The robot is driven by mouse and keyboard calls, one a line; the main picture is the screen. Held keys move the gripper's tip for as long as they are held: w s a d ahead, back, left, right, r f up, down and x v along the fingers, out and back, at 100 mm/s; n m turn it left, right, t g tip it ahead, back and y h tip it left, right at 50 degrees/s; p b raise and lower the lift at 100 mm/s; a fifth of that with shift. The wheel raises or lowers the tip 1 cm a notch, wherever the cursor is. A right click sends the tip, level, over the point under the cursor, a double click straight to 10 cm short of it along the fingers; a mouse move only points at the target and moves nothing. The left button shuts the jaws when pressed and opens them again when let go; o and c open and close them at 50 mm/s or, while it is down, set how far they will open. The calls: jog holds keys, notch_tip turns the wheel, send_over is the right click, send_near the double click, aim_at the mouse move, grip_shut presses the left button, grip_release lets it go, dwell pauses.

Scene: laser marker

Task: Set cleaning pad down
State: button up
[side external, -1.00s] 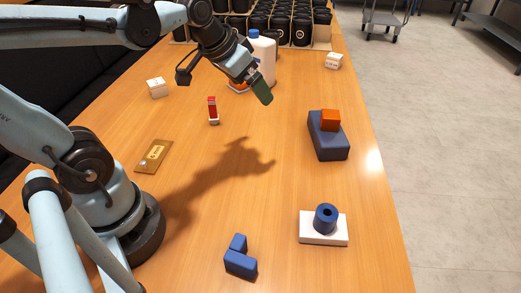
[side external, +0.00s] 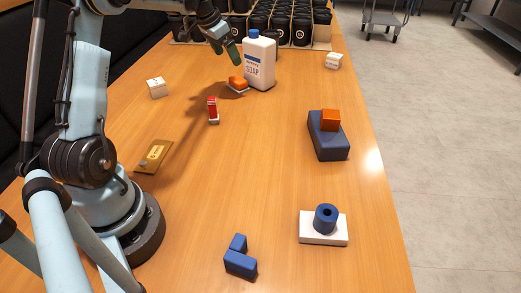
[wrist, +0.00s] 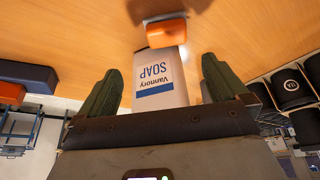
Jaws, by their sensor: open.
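An orange pad on a white base (side external: 237,84), which looks like the cleaning pad, lies on the table just left of the soap bottle. The orange pad (wrist: 167,33) also shows at the top of the wrist view. My gripper (side external: 228,48) is above and slightly left of the pad, beside the upper part of the bottle. In the wrist view its green fingers (wrist: 162,70) are spread apart with nothing held between them. The white soap bottle (side external: 259,62) with a blue cap stands upright; its label (wrist: 155,78) shows between the fingers from behind.
A red and white upright piece (side external: 213,111) stands nearer me. A white box (side external: 157,88) and a brass-coloured plate (side external: 153,156) are at left. A blue block with an orange cube (side external: 328,140) sits right. Black cups (side external: 290,25) fill the back.

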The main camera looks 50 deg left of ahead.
aim_at(237, 78)
jog(key=x, duration=0.7)
jog(key=shift+a+f, duration=0.25)
jog(key=shift+a, duration=0.15)
jog(key=shift+a+x, duration=0.15)
jog(key=shift+x, duration=1.1)
jog(key=shift+a+x, duration=0.1)
jog(key=shift+x, duration=1.2)
jog(key=c, duration=1.1)
jog(key=shift+o, duration=0.2)
jog(key=shift+r, duration=0.15)
